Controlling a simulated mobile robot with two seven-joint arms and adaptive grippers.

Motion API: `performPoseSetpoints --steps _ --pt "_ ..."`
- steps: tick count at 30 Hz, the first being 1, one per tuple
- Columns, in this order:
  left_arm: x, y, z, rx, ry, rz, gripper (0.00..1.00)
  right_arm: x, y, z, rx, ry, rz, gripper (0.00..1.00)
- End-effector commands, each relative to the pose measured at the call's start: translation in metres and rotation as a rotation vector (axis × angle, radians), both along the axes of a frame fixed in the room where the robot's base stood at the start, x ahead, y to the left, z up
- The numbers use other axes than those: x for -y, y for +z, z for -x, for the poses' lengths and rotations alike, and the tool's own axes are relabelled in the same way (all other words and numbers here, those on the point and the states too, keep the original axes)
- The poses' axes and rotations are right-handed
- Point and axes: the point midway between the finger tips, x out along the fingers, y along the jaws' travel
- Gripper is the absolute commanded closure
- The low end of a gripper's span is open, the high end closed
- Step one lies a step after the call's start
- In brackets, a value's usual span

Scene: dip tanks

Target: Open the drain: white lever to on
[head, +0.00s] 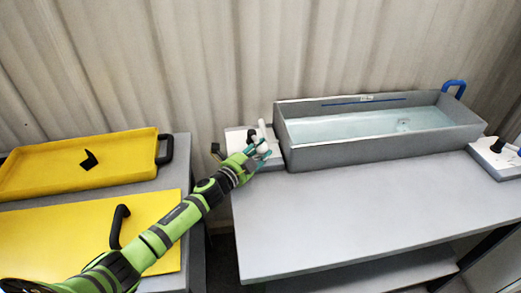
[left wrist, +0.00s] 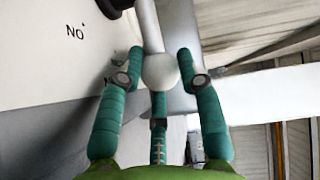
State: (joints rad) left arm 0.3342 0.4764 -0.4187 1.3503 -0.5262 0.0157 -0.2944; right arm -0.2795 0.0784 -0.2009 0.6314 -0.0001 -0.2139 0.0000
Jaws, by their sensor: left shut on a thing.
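The white lever (head: 262,128) stands on a pale valve plate (head: 236,139) at the left end of the water tank. My left gripper (head: 261,149) is shut on the lever's knob. In the left wrist view the round white knob (left wrist: 161,70) sits between the teal fingers of my left gripper (left wrist: 161,65), with the lever's rod (left wrist: 147,28) running up from it. Dark letters (left wrist: 75,32) on the plate read "NO" in this view, like "ON" upside down. The lever's pivot is mostly hidden. My right gripper is not in view.
The grey tank (head: 385,147) holds clear water and has a blue handle (head: 454,87). A second pale plate with a dark fitting (head: 497,146) is at its right end. Yellow tray (head: 45,155) and yellow lid (head: 78,218) lie left. The grey table's front (head: 370,215) is bare.

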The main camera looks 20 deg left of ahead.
Motion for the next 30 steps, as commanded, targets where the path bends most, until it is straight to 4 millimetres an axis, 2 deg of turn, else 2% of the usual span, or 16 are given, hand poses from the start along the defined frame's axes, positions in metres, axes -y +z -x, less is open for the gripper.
performPoseSetpoints --steps 9,14,17,24,30 --pt "0.001 0.002 -0.001 0.003 0.001 0.001 0.54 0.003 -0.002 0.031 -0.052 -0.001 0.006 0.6" --pt "-0.001 0.001 0.004 0.003 0.002 0.001 0.54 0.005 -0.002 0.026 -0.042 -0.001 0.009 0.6" --pt "-0.005 0.001 0.015 0.001 0.001 -0.001 0.54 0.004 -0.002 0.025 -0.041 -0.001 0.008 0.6" --pt "-0.016 0.003 0.063 0.0 -0.001 -0.002 0.54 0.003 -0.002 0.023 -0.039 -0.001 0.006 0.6" --pt "-0.025 0.005 0.095 0.0 -0.001 0.0 0.54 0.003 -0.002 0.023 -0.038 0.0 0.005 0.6"
